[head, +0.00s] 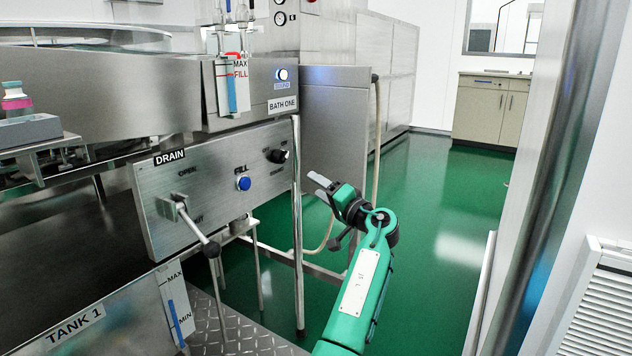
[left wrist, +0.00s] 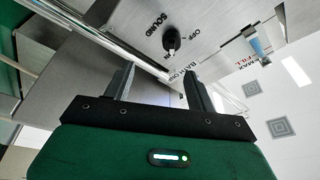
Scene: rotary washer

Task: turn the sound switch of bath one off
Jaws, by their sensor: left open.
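The sound switch is a black knob (head: 277,156) at the right end of the steel lower panel. It also shows in the left wrist view (left wrist: 171,41), with SOUND, OFF and ON lettering around it; I cannot tell its setting. A SOUND lamp (head: 282,74) glows on the upper panel above the BATH ONE label (head: 283,104). My left gripper (head: 319,184) is open and empty, right of and a little below the knob in the head view, apart from it. In the left wrist view the knob is beyond the open fingers (left wrist: 158,74). My right gripper is not in view.
A blue FILL button (head: 244,183) and a DRAIN lever (head: 190,215) are on the same panel. A vertical steel post (head: 297,230) stands at the panel's right end. A hose (head: 376,140) hangs behind. The green floor (head: 440,230) to the right is clear.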

